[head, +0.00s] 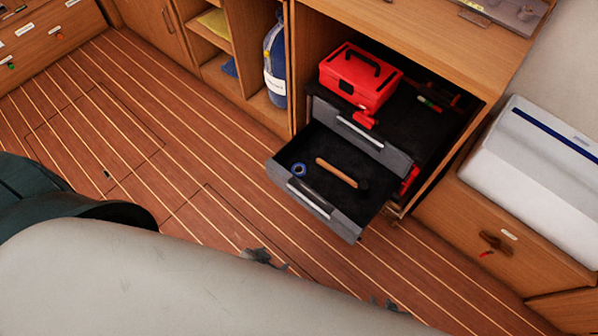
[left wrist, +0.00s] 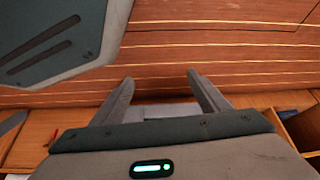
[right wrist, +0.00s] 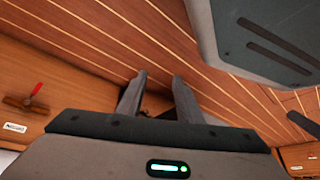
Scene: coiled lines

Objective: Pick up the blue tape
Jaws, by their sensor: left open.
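The blue tape (head: 298,170) is a small blue ring lying in the left part of the open lower drawer (head: 345,225), in the head view. It shows in neither wrist view. My left gripper (head: 262,256) is mostly hidden behind my pale arm, below and left of the drawer in the picture; in the left wrist view its two fingers (left wrist: 160,78) stand wide apart with nothing between them. My right gripper (head: 385,305) is almost wholly hidden in the head view; in the right wrist view its fingers (right wrist: 160,76) stand apart and appear empty.
A wooden-handled tool (head: 337,173) lies beside the tape in the drawer. A red toolbox (head: 360,76) sits above, on the drawer unit. A blue cylinder (head: 274,65) stands in the cabinet to the left. The plank floor (head: 180,150) left of the drawer is clear.

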